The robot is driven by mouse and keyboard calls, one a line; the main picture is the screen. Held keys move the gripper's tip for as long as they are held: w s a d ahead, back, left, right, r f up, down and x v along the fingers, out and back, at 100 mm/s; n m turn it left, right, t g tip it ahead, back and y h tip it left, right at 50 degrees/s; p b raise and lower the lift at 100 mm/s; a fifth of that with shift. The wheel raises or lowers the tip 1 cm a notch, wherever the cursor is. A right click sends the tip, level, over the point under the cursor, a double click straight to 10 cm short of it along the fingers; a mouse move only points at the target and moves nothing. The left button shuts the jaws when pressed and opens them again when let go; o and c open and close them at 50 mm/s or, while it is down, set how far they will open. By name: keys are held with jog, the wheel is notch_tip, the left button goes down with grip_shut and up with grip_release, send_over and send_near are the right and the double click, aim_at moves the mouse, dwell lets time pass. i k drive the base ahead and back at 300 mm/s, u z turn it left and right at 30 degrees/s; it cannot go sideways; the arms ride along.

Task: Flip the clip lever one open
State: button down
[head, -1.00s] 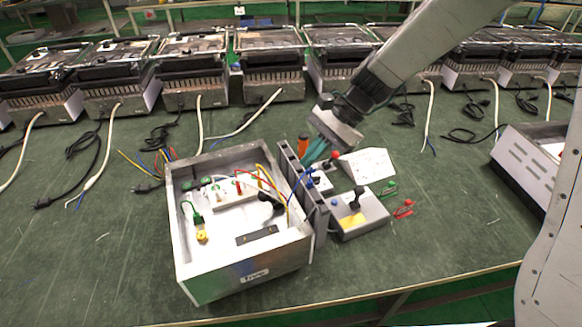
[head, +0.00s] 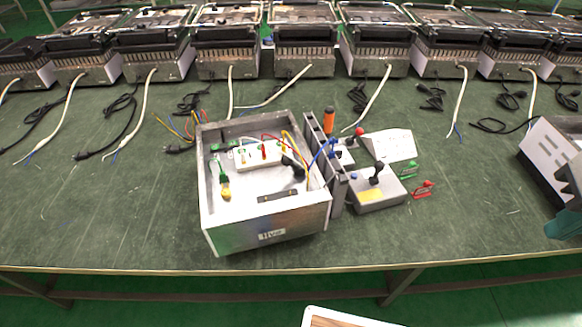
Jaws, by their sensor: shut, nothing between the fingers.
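An open metal box (head: 265,238) stands on the table, its inside facing up. A white terminal block (head: 245,158) in it carries small coloured levers, among them a red one (head: 264,152). A black lever-like part (head: 293,167) stands at the right inside the box. Another black lever (head: 376,173) rises from the grey block (head: 378,200) right of the box. I cannot tell which is clip lever one, or its state. My gripper (head: 564,224) shows only partly at the right edge, teal fingers shut and empty, far from the box.
A grey slotted rail (head: 338,190) stands against the box's right side. An orange handle (head: 328,120), a white sloped panel (head: 392,145), and green (head: 408,170) and red clips (head: 423,190) are nearby. Heater units with loose cables line the back. The table's front left is clear.

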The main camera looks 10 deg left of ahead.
aim_at(288, 164)
jog(key=z, duration=0.45)
jog(key=k, duration=1.05)
jog(key=u, duration=0.2)
jog(key=i, duration=0.55)
jog(key=u, duration=0.9)
jog(key=i, duration=1)
jog(key=z, duration=0.15)
